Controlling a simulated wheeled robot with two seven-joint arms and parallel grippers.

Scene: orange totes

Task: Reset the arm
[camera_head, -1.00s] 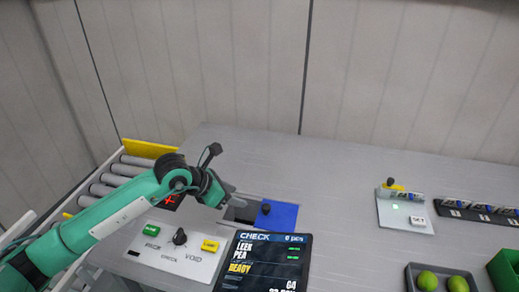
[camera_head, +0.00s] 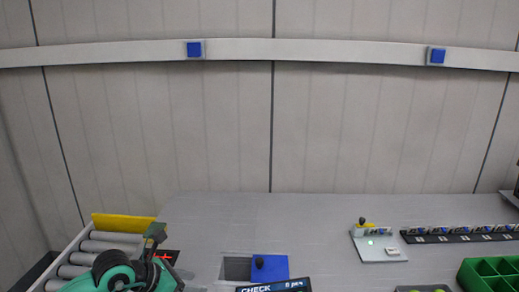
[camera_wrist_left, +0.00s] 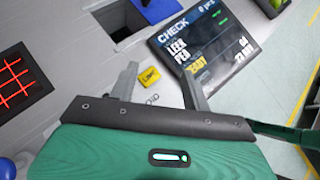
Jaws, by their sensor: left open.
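My left arm with its green shell comes in at the bottom left of the head view, and its wrist (camera_head: 140,272) shows low there. In the left wrist view my left gripper (camera_wrist_left: 160,85) has its two grey fingers apart, with nothing between them. Beyond the fingers lie a yellow button (camera_wrist_left: 150,77) on the pale panel and the dark CHECK screen (camera_wrist_left: 205,45). The fingertips look apart from both. My right gripper is not in view.
A square opening (camera_head: 236,268) with a blue plate (camera_head: 270,267) beside it is in the grey table. A roller conveyor (camera_head: 100,250) is at the left. A small device (camera_head: 378,246), a dark rail of slots (camera_head: 460,234) and a green crate (camera_head: 490,272) are at the right.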

